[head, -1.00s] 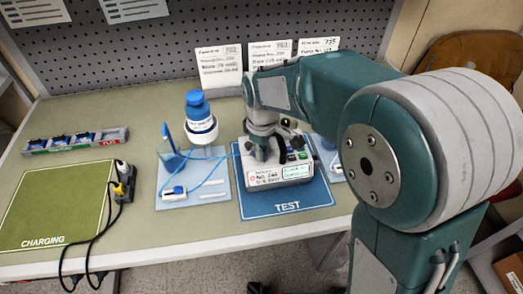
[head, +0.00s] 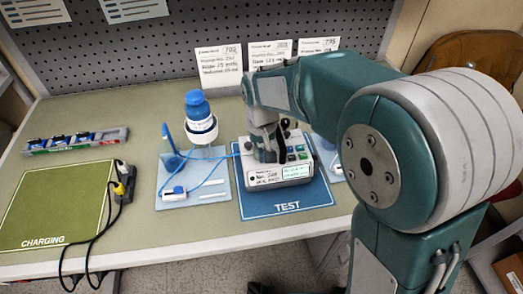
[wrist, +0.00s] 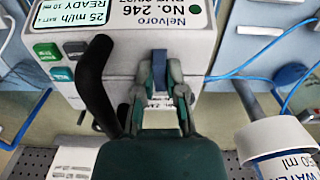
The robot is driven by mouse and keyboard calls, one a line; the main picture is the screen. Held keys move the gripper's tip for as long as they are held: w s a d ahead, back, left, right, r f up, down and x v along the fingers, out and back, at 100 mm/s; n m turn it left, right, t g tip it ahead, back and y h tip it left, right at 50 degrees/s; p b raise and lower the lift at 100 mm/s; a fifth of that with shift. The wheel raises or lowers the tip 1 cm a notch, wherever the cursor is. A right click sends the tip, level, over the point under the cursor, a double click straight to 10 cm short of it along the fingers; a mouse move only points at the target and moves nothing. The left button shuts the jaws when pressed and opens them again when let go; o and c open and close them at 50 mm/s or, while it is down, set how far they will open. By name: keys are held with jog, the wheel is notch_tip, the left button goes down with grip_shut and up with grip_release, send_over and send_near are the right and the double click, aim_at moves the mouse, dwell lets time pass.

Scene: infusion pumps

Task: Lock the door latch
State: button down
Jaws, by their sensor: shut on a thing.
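The infusion pump (head: 284,172) sits on the blue TEST mat (head: 330,200), its labelled face toward the front edge. In the wrist view the same pump (wrist: 120,40) fills the upper part, showing "No. 246" and a READY label. A blue door latch (wrist: 159,62) stands out from the pump near its right side. My gripper (wrist: 158,92) is shut on the latch, with a finger on each side of it. In the head view my gripper (head: 268,153) points down onto the top of the pump and hides the latch. The latch's exact angle is hard to tell.
A dark handle (wrist: 95,85) curves close beside my gripper. A white-and-blue water bottle (head: 201,125) and blue tubing (head: 208,171) are left of the pump. A green CHARGING mat (head: 55,205) and a battery tray (head: 75,140) lie farther left. Cards stand behind.

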jog(key=shift+s+m, duration=0.1)
jog(key=shift+m, duration=0.3)
jog(key=c, duration=0.7)
grip_release()
jog(key=shift+r, duration=0.1)
notch_tip(320, 180, up, 12)
jog(key=shift+a+f, duration=0.15)
jog(key=shift+f, duration=0.05)
